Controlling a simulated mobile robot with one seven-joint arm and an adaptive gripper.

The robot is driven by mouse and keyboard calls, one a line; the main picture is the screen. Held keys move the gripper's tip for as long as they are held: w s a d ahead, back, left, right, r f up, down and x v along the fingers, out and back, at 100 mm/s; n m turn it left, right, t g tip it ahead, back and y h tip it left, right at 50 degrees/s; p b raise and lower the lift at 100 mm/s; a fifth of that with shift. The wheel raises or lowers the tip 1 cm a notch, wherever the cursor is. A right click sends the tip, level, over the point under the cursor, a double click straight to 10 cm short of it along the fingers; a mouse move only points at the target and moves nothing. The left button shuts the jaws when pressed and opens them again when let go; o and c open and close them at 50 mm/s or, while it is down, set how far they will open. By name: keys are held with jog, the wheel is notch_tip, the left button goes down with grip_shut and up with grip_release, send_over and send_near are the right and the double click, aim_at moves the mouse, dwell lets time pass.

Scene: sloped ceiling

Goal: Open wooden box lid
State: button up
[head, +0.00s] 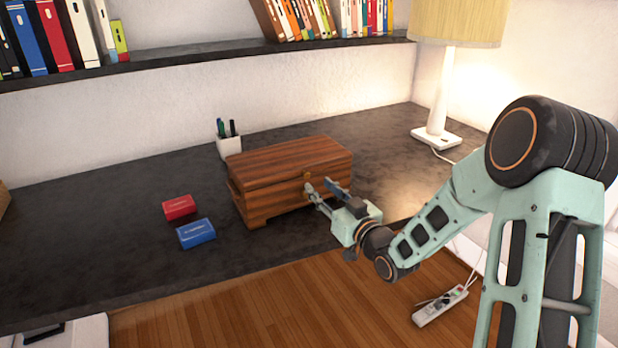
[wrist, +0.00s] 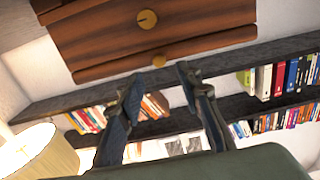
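The wooden box (head: 262,190) stands on the dark desk, with its lid (head: 290,157) closed. A small brass knob (head: 307,175) is at the lid's front edge. The wrist view looks tilted and nearly upside down; there the box front (wrist: 200,22) fills the top, with a round brass plate (wrist: 147,19) and the brass knob (wrist: 159,61). My gripper (head: 318,187) is at the front right of the box. In the wrist view my gripper (wrist: 159,77) has its two fingertips apart with nothing between them, near the knob. I cannot tell whether a fingertip touches the box.
A red box (head: 179,207) and a blue box (head: 196,234) lie left of the wooden box. A white pen cup (head: 229,145) stands behind it. A lamp (head: 437,100) stands at the back right. A shelf of books (head: 180,60) runs above.

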aim_at(308, 175)
jog(key=x, duration=0.6)
jog(key=shift+w+a, duration=0.2)
jog(key=shift+w, duration=0.05)
grip_shut()
